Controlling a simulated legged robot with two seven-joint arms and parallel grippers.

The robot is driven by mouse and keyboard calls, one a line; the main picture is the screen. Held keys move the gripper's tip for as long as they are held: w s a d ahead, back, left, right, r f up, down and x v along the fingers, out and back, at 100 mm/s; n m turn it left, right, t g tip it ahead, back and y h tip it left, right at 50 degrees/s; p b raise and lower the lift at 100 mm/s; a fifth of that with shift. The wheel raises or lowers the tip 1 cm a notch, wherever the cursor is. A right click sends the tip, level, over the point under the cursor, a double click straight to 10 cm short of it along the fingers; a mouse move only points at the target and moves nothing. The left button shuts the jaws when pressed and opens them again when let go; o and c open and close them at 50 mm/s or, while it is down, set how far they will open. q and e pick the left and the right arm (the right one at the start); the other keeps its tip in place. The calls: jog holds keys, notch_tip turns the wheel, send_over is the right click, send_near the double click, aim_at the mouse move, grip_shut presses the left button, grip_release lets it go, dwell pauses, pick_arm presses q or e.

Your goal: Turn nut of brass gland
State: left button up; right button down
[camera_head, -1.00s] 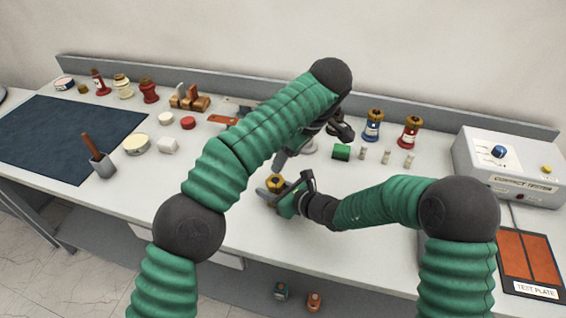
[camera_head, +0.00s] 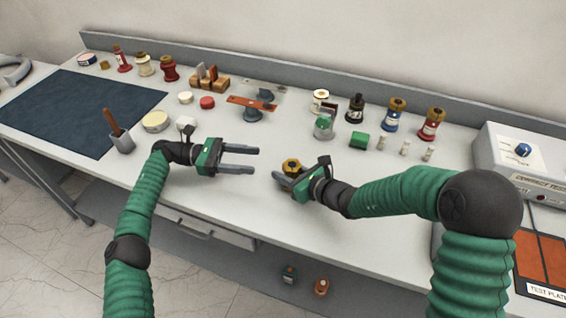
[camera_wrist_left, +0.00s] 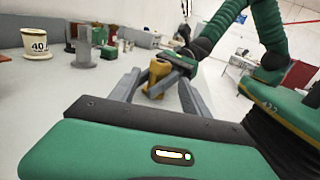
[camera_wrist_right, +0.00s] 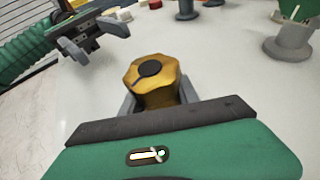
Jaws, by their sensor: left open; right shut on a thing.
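The brass gland (camera_head: 291,166) stands near the front middle of the table. Its golden, lobed nut with a dark round centre fills the middle of the right wrist view (camera_wrist_right: 152,77). My right gripper (camera_head: 281,182) is shut on the gland, with its fingers on both sides below the top; the fingertips are partly hidden. My left gripper (camera_head: 256,160) is open and empty, to the left of the gland and apart from it, fingers pointing right toward it. The left wrist view shows the gland (camera_wrist_left: 158,72) beyond the open left fingers.
A row of bushings, including blue (camera_head: 394,116) and red (camera_head: 431,125), stands at the back right. A green block (camera_head: 359,140), small pale posts and a grey stand (camera_head: 324,127) are behind the gland. A tester box (camera_head: 520,160) is right. The table front is clear.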

aim_at(292, 167)
pick_arm(q)
jog(key=d, duration=0.6)
jog(key=s+d, duration=0.1)
jog(key=d, duration=0.3)
jog(key=shift+w+a, duration=0.1)
jog(key=c, duration=1.1)
jog(key=shift+f+n+t, duration=0.15)
jog(key=shift+n+t, duration=0.25)
jog(key=shift+t, duration=0.2)
jog(key=n+t, duration=0.2)
jog(key=t, duration=0.1)
jog(key=shift+s+t, duration=0.3)
jog(key=shift+s, duration=0.1)
jog(key=shift+n+t+y, duration=0.4)
jog(key=shift+n+t, duration=0.5)
jog(key=shift+t, duration=0.3)
jog(key=o, duration=1.1)
jog(key=shift+s, duration=0.1)
